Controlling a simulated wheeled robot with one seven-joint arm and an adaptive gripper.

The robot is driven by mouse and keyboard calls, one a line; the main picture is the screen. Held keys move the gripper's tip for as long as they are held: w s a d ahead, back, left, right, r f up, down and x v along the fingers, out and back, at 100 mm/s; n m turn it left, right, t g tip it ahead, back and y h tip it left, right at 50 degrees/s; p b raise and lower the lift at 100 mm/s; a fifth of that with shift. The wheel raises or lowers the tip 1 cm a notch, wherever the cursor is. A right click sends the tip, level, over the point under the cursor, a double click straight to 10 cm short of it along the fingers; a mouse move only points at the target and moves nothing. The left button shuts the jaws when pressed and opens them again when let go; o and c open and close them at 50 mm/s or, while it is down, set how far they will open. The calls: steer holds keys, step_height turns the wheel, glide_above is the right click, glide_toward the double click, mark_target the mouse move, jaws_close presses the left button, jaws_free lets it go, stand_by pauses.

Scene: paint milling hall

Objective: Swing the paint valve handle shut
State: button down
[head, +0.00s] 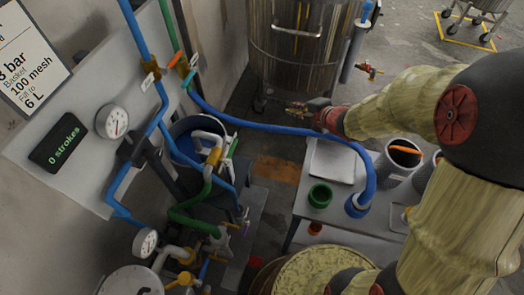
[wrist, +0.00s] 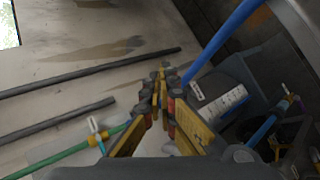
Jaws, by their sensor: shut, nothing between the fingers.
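Several small valve handles show, and I cannot tell which is the paint valve's. In the head view an orange handle (head: 175,60) and a teal handle (head: 190,77) sit on the upright pipes at the upper left. A valve with a red-orange handle (head: 371,70) sticks out beside the steel tank. A purple handle (head: 244,214) is low among the pipes. My gripper (head: 292,108) is shut and empty, in front of the tank's lower part, apart from these handles. In the wrist view my gripper's fingers (wrist: 161,75) meet at the tips; a pale teal handle (wrist: 97,130) is to their left.
A steel tank (head: 300,50) stands behind my gripper. A blue hose (head: 250,125) runs close in front of it to the grey bench (head: 325,205), which carries a green cup (head: 320,194). A pipe panel (head: 75,165) with gauges is on the left. Open floor (head: 430,85) lies at the upper right.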

mark_target(236, 142)
steer(key=s+a+f+n+g+y, duration=0.5)
steer(key=s+a+f+n+y, duration=0.4)
steer(key=s+a, duration=0.25)
steer(key=w+a, duration=0.3)
steer(key=a, duration=0.5)
steer(key=shift+w+a+f+h+b, duration=0.2)
steer(key=shift+w+a+h+b, duration=0.05)
steer(key=shift+w+h+b, duration=0.15)
steer(key=shift+w+r+p, duration=0.1)
steer(key=shift+r+p, duration=0.45)
steer(key=shift+r, duration=0.35)
